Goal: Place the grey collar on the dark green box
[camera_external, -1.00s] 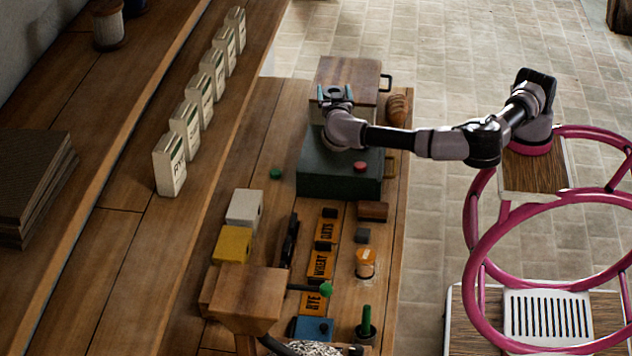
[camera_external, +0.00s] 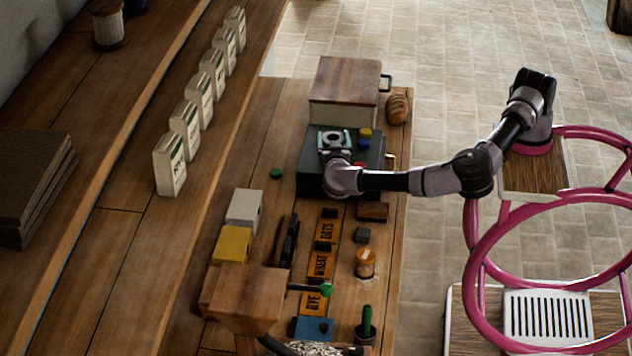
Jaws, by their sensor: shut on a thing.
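The dark green box (camera_external: 310,184) stands on the bench, partly hidden by my arm. My gripper (camera_external: 335,143) is over the box's top, towards its left far part. It is shut on the grey collar (camera_external: 334,133), a small ring whose opening faces up. I cannot tell whether the collar touches the box top or is held just above it.
A yellow knob (camera_external: 365,132), a blue one (camera_external: 362,145) and a red one lie on the box's right side. A wooden-lidded bin (camera_external: 345,80) stands just behind, with a bread loaf (camera_external: 397,108) beside it. Labelled plates and small blocks lie in front.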

